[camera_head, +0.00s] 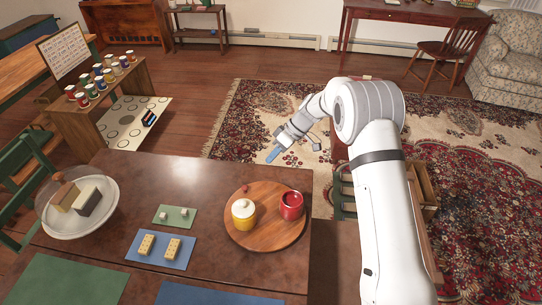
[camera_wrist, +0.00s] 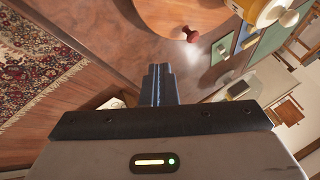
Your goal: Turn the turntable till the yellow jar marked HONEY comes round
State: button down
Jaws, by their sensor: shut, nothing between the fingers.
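The round wooden turntable (camera_head: 267,240) lies on the dark table and shows at the top of the wrist view (camera_wrist: 165,14). A yellow jar with a pale lid (camera_head: 243,221) stands on its left part; I cannot read any marking on it. In the wrist view the yellow jar (camera_wrist: 258,9) is cut by the top edge. A red jar (camera_head: 291,206) stands on the right part. A small red knob (camera_head: 244,188) sits at the far rim; it also shows in the wrist view (camera_wrist: 190,35). My gripper (camera_head: 273,155) is shut and empty, beyond the table's far edge, apart from the knob.
Left of the turntable are a green mat (camera_head: 174,216) and a blue mat (camera_head: 160,250) with small blocks, and a clear dome (camera_head: 82,209) over blocks. A low shelf (camera_head: 145,80) with several jars stands at the back left. The table's far right is bare.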

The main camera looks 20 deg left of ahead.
aim_at(255, 186)
jog(key=p+x, duration=0.1)
jog(key=x, duration=0.6)
jog(key=shift+s+a, duration=0.1)
jog(key=shift+s, duration=0.1)
jog(key=shift+s+a+r+p, duration=0.15)
jog(key=shift+s+p, duration=0.15)
jog(key=shift+s, duration=0.3)
jog(key=shift+s+a+p, duration=0.2)
jog(key=shift+s+p, duration=0.1)
jog(key=shift+s, duration=0.25)
jog(key=shift+s+a, duration=0.15)
jog(key=shift+s, duration=0.4)
jog(key=shift+f, duration=0.2)
